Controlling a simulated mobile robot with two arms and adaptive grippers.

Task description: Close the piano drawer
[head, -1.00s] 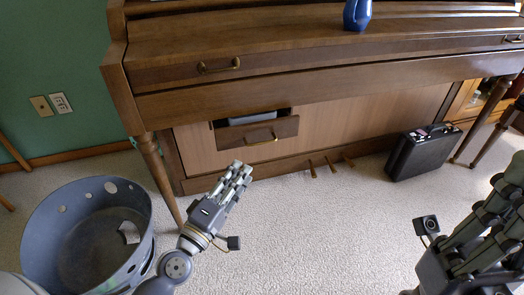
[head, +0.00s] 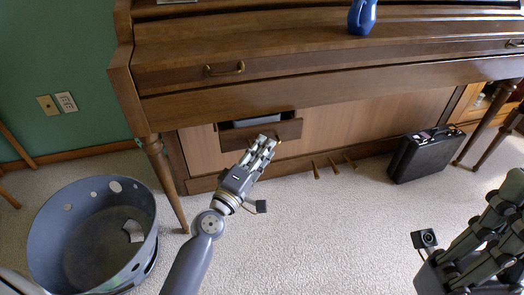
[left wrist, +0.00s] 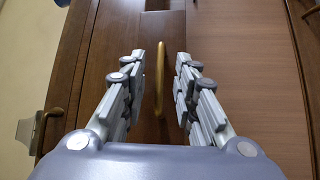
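The piano drawer (head: 230,140) is a small brown drawer in the lower front panel, and it is pulled out, with a gap and something grey showing above its front. My left gripper (head: 269,140) is right in front of the drawer front and covers its brass handle in the head view. In the left wrist view the drawer handle (left wrist: 160,75) stands between the two rows of open fingers, with gaps on both sides. Whether any finger touches the drawer is unclear. My right gripper (head: 505,215) is at the lower right, far from the drawer; its finger opening is unclear.
The piano (head: 300,70) has a blue vase (head: 362,16) on top and pedals (head: 333,166) below. A black case (head: 424,155) stands on the carpet at right. A grey round bin (head: 60,225) is at left, near a piano leg (head: 165,180). Carpet between is clear.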

